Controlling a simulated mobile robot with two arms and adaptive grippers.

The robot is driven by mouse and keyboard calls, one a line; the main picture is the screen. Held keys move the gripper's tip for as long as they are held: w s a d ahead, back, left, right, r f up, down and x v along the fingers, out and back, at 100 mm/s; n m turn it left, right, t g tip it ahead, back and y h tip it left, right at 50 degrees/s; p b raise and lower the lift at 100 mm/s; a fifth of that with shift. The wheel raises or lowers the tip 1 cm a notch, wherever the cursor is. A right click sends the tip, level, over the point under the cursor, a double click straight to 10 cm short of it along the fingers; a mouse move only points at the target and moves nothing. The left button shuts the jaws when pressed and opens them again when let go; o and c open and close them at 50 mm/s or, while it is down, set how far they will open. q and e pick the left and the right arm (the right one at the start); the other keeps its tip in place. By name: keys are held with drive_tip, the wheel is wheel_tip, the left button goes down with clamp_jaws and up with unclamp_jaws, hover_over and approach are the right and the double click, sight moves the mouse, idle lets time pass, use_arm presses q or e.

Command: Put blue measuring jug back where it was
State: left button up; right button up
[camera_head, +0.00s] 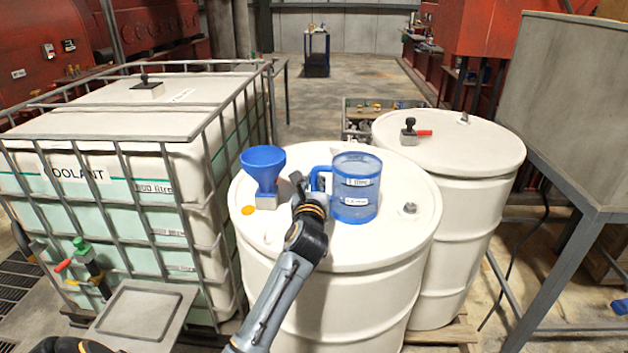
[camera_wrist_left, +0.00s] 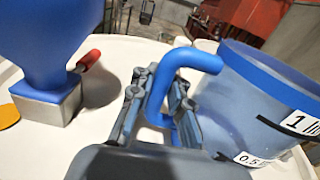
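The blue measuring jug (camera_head: 357,188) is upright on or just above the top of the front white drum (camera_head: 290,253); I cannot tell if its base touches. Its handle points left in the head view. My left gripper (camera_head: 304,190) is at the handle. In the left wrist view the jug (camera_wrist_left: 240,100) is at the right, and the fingers (camera_wrist_left: 160,105) lie close on both sides of the blue handle, shut on it. The handle partly hides the fingertips. My right gripper is not in view.
A blue funnel (camera_head: 264,172) on a grey block stands left of the gripper, with an orange disc (camera_head: 248,210) near it. A second white drum (camera_head: 450,150) with a red-handled valve (camera_head: 412,132) stands behind right. A caged coolant tank (camera_head: 110,180) is left.

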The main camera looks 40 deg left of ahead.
use_arm(q)
drive_tip(key=o, duration=0.4)
drive_tip(key=shift+c, duration=0.2)
drive_tip(key=shift+r, duration=0.15)
drive_tip(key=b+v, duration=0.2)
drive_tip(key=v, duration=0.9)
drive_tip(key=shift+s+d+r+b, duration=0.1)
drive_tip(key=shift+s+d+b, duration=0.2)
drive_tip(key=shift+s, duration=0.2)
